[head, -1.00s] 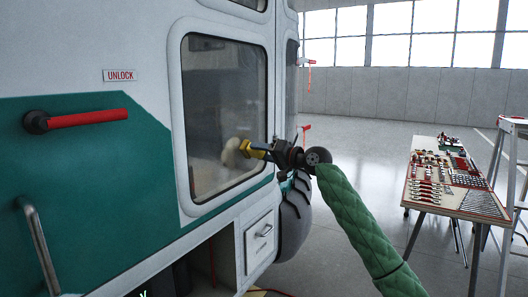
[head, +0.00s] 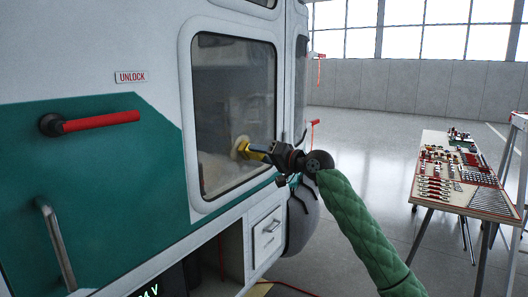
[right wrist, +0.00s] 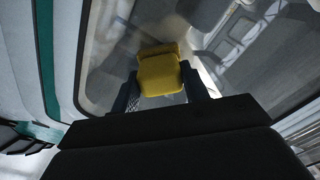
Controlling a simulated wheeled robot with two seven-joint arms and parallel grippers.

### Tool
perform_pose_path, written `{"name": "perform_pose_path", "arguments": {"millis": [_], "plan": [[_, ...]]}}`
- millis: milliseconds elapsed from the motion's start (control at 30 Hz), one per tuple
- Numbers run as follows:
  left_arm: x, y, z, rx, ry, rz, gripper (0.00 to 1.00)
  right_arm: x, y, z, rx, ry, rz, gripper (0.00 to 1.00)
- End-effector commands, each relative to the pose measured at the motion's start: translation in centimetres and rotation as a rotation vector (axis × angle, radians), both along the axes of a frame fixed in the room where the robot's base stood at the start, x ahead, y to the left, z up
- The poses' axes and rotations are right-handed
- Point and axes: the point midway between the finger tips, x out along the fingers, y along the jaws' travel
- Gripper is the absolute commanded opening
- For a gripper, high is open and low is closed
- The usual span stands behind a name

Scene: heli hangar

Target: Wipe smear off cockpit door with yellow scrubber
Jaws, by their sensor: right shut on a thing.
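The cockpit door (head: 180,60) is white and green, with a window (head: 225,95) in its upper part. The yellow scrubber (head: 254,151) has a pale pad (head: 239,148) turned to the window glass. The pad is at or very near the glass; I cannot tell exact contact. My right gripper (head: 264,150) is shut on the scrubber. In the right wrist view the scrubber (right wrist: 161,75) sits between the two fingers, before the glass. A pale hazy patch (head: 215,168) shows on the lower window; I cannot tell smear from reflection. My left gripper is not in view.
A red handle (head: 95,122) and a grey grab bar (head: 56,243) stick out from the door side at the left. A table with tools (head: 465,185) and a ladder (head: 519,120) stand at the right. The floor between is clear.

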Motion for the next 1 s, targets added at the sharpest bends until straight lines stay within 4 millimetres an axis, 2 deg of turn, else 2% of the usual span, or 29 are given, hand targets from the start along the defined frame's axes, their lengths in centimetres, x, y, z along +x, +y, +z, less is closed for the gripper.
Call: {"name": "perform_pose_path", "arguments": {"millis": [1000], "plan": [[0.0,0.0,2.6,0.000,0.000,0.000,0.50,-4.0,3.0,0.1,0.000,0.001,0.001,0.27]]}}
